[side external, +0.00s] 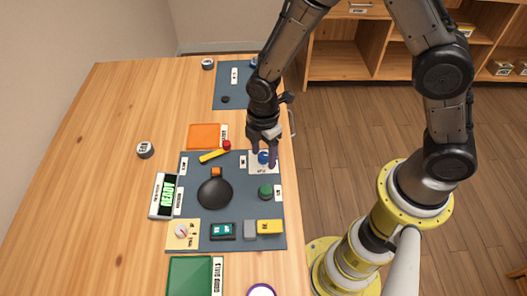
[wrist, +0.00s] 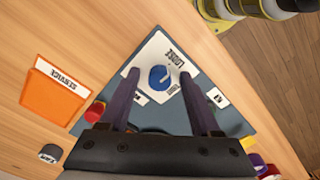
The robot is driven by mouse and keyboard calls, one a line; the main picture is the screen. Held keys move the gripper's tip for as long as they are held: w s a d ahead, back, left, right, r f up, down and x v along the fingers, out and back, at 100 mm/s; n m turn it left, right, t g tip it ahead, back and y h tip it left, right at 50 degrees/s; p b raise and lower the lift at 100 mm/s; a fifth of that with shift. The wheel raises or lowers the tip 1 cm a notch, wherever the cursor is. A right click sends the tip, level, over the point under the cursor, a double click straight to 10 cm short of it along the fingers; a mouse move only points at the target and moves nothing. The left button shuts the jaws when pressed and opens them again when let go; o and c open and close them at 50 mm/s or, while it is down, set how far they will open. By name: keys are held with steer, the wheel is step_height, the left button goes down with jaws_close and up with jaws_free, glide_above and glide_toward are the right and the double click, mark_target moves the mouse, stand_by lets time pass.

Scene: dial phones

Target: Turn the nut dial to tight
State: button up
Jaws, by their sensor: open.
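The nut dial (side external: 263,157) is a round blue knob on a white plate, near the right edge of the blue-grey panel. In the wrist view the knob (wrist: 159,77) shows a pale pointer mark, and the word LOOSE is printed on the plate (wrist: 151,53). My gripper (side external: 265,153) is open above the dial, pointing down. In the wrist view my fingertips (wrist: 159,76) appear on either side of the knob, with gaps showing. Whether they are down at knob height, I cannot tell.
An orange tile (side external: 203,136) lies behind.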

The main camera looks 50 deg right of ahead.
jaws_close()
steer(key=shift+m, duration=0.3)
steer(key=m, duration=1.3)
steer(key=shift+a+m, duration=0.1)
steer(key=shift+m, duration=2)
steer(key=shift+r, duration=0.1)
